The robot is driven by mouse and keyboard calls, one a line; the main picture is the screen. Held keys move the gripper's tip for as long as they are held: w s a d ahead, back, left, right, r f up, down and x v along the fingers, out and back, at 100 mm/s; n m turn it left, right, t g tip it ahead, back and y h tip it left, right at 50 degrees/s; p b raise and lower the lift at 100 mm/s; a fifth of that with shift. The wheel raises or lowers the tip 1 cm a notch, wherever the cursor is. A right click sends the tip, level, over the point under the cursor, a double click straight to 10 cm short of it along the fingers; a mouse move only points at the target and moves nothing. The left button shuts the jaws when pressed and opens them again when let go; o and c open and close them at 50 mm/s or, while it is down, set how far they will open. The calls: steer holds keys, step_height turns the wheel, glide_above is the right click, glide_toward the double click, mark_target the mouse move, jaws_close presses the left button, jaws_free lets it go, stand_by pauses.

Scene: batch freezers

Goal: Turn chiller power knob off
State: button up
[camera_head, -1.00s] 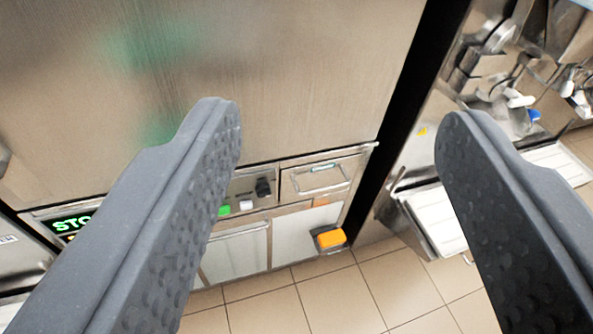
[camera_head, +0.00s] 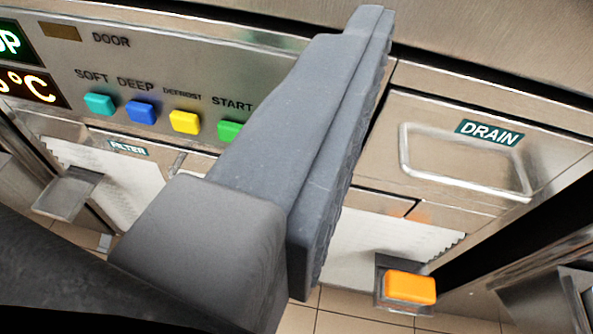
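The chiller control panel (camera_head: 165,75) fills the upper left, with teal SOFT, blue DEEP, yellow DEFROST and green START buttons. The power knob does not show. The stretch of panel between the green START button (camera_head: 229,131) and the DRAIN drawer is behind my gripper (camera_head: 366,22). I see the gripper from the side as one grey finger shape, its tip up at the top middle, in front of the panel. A second finger cannot be made out, so its opening and any contact with the knob are hidden.
The DRAIN drawer (camera_head: 460,150) with its handle lies to the right of the finger. An orange block-shaped pedal (camera_head: 410,287) juts out low on the right. A metal pedal (camera_head: 68,192) is at the lower left. Tiled floor shows below.

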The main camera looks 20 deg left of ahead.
step_height(320, 180, down, 17)
steer(key=a+y, duration=0.3)
steer(key=b+x, duration=0.1)
steer(key=x, duration=1.1)
steer(key=shift+w+b, duration=0.35)
steer(key=shift+b, duration=0.05)
steer(key=shift+r, duration=0.1)
steer(key=c, duration=1)
